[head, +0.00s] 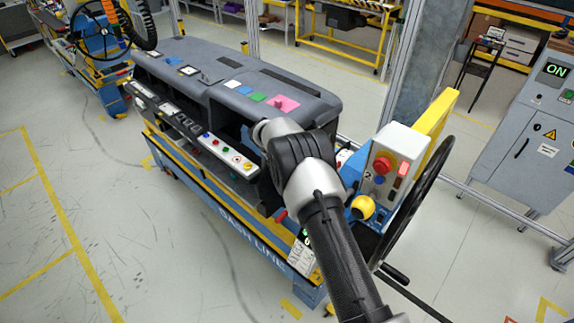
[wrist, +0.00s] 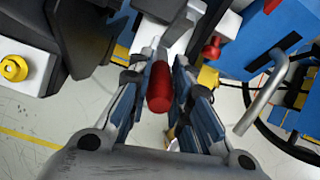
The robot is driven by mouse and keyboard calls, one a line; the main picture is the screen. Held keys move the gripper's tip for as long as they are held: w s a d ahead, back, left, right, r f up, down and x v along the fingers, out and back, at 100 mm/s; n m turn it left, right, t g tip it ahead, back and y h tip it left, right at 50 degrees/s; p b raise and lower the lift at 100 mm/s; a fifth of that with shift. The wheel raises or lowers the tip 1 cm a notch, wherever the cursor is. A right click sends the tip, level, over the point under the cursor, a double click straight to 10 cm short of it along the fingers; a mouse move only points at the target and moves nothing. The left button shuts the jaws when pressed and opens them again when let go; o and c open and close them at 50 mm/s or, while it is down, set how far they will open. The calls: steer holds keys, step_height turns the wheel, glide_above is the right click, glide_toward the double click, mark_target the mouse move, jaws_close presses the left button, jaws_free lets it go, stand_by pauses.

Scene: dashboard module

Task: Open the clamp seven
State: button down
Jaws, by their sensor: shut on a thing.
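A red cylindrical clamp handle (wrist: 159,88) with a metal stem shows in the middle of the wrist view. My gripper (wrist: 158,70) is closed around it, with one blue-and-grey finger on each side. The stem runs up to pale metal parts, and the clamp's other end is partly hidden. No number seven is readable on it. In the head view, my arm covers the gripper and the held handle. The dark grey dashboard module (head: 215,75) lies on the blue cart (head: 235,225) marked "DASH LINE".
A control box (head: 397,150) with a red button and a yellow knob (head: 362,207) stands right of my arm. A black handwheel (head: 427,183) is beside it. Another red knob (wrist: 212,48) sits close to the right finger. The floor left of the cart is clear.

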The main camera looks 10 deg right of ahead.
steer(key=shift+w+d+r+g+y+p, duration=0.25)
steer(key=shift+d+g+y+p, duration=0.05)
steer(key=shift+d, duration=0.1)
stand_by(0.3)
steer(key=c, duration=1.6)
jaws_free()
steer(key=shift+o, duration=0.6)
steer(key=shift+r, duration=0.1)
steer(key=shift+o, duration=0.2)
steer(key=v, duration=1.1)
steer(key=shift+r, duration=0.35)
